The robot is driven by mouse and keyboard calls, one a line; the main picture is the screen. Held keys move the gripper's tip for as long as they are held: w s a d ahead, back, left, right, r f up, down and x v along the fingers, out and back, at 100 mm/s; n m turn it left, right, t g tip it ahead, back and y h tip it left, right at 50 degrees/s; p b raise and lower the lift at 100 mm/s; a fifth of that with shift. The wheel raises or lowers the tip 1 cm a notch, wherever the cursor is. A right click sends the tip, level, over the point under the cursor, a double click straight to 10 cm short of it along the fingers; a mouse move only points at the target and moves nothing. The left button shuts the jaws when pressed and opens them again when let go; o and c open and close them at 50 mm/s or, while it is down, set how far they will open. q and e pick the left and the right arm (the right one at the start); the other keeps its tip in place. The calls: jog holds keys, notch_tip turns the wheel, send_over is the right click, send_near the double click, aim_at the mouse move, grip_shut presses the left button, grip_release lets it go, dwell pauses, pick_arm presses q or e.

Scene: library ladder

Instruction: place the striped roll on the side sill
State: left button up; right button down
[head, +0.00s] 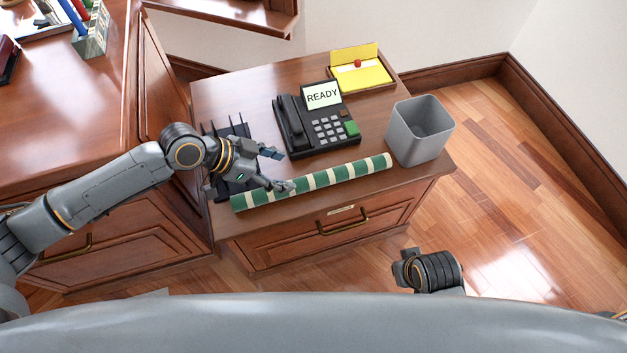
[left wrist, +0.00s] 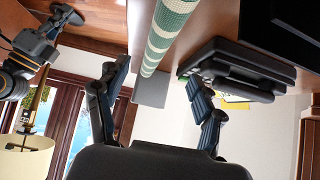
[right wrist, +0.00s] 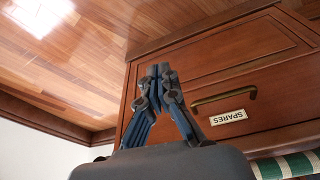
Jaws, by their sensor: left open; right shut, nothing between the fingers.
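The striped roll (head: 330,178), green and cream, lies along the front edge of a low wooden cabinet's top. It also shows in the left wrist view (left wrist: 165,35) and at the lower right of the right wrist view (right wrist: 290,166). My left gripper (head: 277,170) is open over the roll's left part, one finger overlapping the roll in the head view. In the left wrist view the roll runs through the gap between the fingers, without clear contact. My right gripper (right wrist: 160,75) is shut and empty in front of the drawer. I cannot identify the side sill for certain.
On the cabinet top (head: 375,118) stand a black phone (head: 315,125) marked READY, a yellow note box (head: 361,72), a black rack (head: 232,145) and a grey bin (head: 420,130). A wooden ledge (head: 230,12) juts from the wall behind. A desk (head: 60,110) stands left.

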aim_at(312, 176)
pick_arm(q)
jog(key=x, duration=0.4)
jog(key=shift+d+f+b, duration=0.15)
jog(key=shift+f+b, duration=0.05)
jog(key=shift+b, duration=0.1)
jog(key=x, duration=0.2)
jog(key=b+x, duration=0.1)
jog(key=x, duration=0.2)
jog(key=shift+d, duration=0.35)
jog(key=shift+d+f, duration=0.1)
jog(key=shift+d, duration=0.05)
grip_shut()
pick_arm(e)
notch_tip(312, 176, up, 7)
jog(key=shift+s, duration=0.3)
